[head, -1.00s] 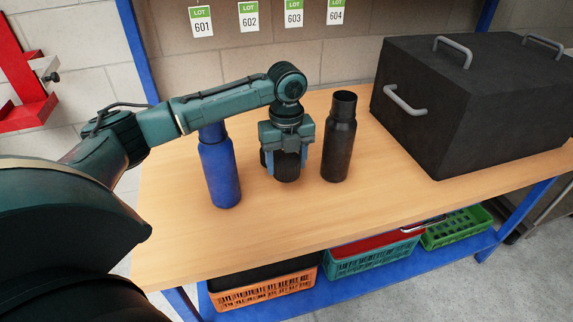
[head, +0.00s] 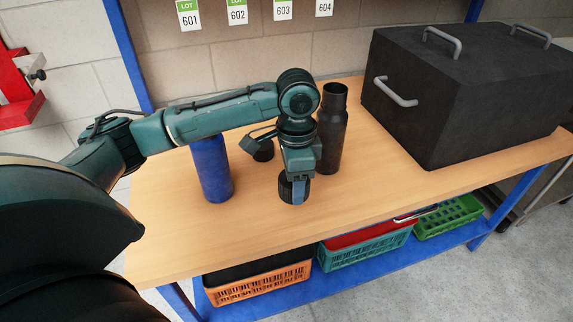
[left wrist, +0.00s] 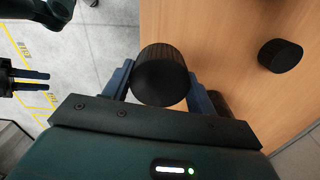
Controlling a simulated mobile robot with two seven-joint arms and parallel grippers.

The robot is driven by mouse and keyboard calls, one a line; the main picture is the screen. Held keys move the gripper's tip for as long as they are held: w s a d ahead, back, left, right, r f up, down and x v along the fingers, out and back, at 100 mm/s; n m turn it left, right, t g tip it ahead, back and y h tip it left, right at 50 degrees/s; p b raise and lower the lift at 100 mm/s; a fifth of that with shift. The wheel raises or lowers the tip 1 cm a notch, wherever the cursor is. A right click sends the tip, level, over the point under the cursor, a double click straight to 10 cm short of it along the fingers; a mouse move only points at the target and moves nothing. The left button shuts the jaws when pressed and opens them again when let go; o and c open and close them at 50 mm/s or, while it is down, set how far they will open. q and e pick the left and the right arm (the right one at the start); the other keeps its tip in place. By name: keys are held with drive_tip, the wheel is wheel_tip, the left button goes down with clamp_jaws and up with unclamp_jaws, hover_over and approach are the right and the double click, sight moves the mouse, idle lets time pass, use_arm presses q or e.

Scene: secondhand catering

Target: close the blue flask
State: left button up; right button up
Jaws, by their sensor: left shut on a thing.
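The blue flask (head: 211,170) stands upright on the table, left of my left gripper; my arm hides its top in the head view. My left gripper (head: 294,188) points down and is shut on a black ribbed cap (head: 286,188), also seen between the fingers in the left wrist view (left wrist: 160,75). How high the cap is above the table is hard to tell. A second black cap (head: 264,150) lies on the table behind the gripper, and shows in the left wrist view (left wrist: 280,55). My right gripper (left wrist: 28,80) shows at the left wrist view's left edge, fingers apart and empty.
A black flask (head: 331,130) with an open mouth stands just behind and right of my left gripper. A large black box with grey handles (head: 465,95) fills the table's right end. Crates (head: 262,285) sit on the shelf below. The table's front left is clear.

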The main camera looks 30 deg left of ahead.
use_arm(q)
drive_tip(key=s+d+n, duration=0.1)
drive_tip(key=n, duration=0.2)
drive_tip(key=s+d+n, duration=0.1)
drive_tip(key=n, duration=0.2)
drive_tip(key=s+d+r+n, duration=0.1)
drive_tip(key=s+n, duration=0.1)
drive_tip(key=n, duration=0.1)
drive_tip(key=shift+s+d+n, duration=0.1)
drive_tip(key=shift+d+n, duration=0.1)
drive_tip(key=shift+n, duration=0.2)
drive_tip(key=shift+a, duration=0.1)
